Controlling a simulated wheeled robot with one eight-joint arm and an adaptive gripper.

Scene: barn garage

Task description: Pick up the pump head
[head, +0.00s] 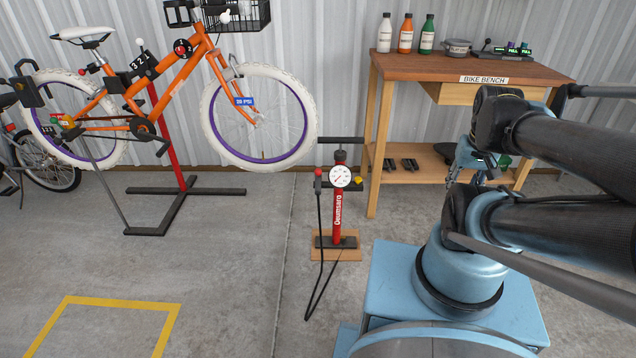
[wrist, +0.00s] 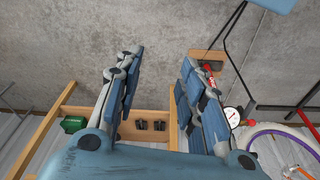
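A red floor pump (head: 338,217) stands upright on a small wooden board, with a round white gauge (head: 340,176) near its top. The pump head (head: 318,178), a small red and black piece, sits at the left of the gauge, with a black hose (head: 320,235) hanging from it to the floor. In the wrist view the pump (wrist: 209,76) shows beyond the right finger; I cannot clearly make out its head there. My gripper (wrist: 160,62) is open and empty, its fingers apart. In the head view it is partly hidden by my arm, right of the pump, near the bench.
A wooden bike bench (head: 425,68) with bottles on top and a lower shelf (head: 425,165) stands behind, right of the pump. An orange bike (head: 165,90) hangs on a red stand (head: 165,135) at left. The concrete floor left of the pump is clear, with a yellow outline (head: 110,302).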

